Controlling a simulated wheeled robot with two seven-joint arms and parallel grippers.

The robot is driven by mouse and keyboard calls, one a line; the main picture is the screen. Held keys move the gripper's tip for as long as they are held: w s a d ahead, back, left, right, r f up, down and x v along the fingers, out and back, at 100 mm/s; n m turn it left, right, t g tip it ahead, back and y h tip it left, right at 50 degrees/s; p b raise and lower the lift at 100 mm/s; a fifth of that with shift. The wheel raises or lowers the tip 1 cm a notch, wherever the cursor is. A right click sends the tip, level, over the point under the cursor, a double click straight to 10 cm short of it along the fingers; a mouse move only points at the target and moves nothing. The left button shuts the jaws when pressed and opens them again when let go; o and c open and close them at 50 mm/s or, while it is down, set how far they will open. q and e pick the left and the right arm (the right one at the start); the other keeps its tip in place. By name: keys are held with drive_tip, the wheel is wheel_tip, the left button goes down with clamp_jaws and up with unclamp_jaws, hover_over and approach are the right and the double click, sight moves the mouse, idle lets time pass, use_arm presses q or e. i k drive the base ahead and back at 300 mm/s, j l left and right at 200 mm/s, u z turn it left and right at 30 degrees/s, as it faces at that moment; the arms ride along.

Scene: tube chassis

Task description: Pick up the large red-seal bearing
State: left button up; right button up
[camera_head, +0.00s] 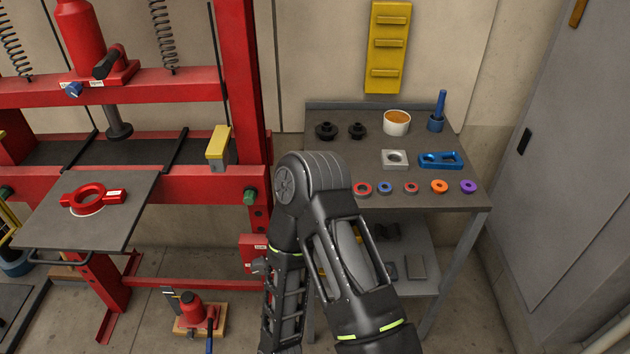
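The large red-seal bearing (363,188) lies flat near the front edge of the grey workbench (330,168). It is the leftmost of a row of ring-shaped parts, with a red ring around a dark centre. A smaller red-ringed bearing (411,188) lies farther right in the same row, past a blue-ringed bearing (385,187). A bent joint of one of my arms rises in front of the bench, just left of the large bearing in the picture. Neither gripper shows in the head view.
Orange (438,186) and purple (468,186) rings continue the row. Behind are a metal block (395,159), a blue fixture (440,160), a white cup (397,122) and black parts (327,130). A red press frame (243,80) stands left; a plate holds a red ring tool (93,196).

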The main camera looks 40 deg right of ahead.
sight(364, 186)
drive_tip(key=z, duration=1.7)
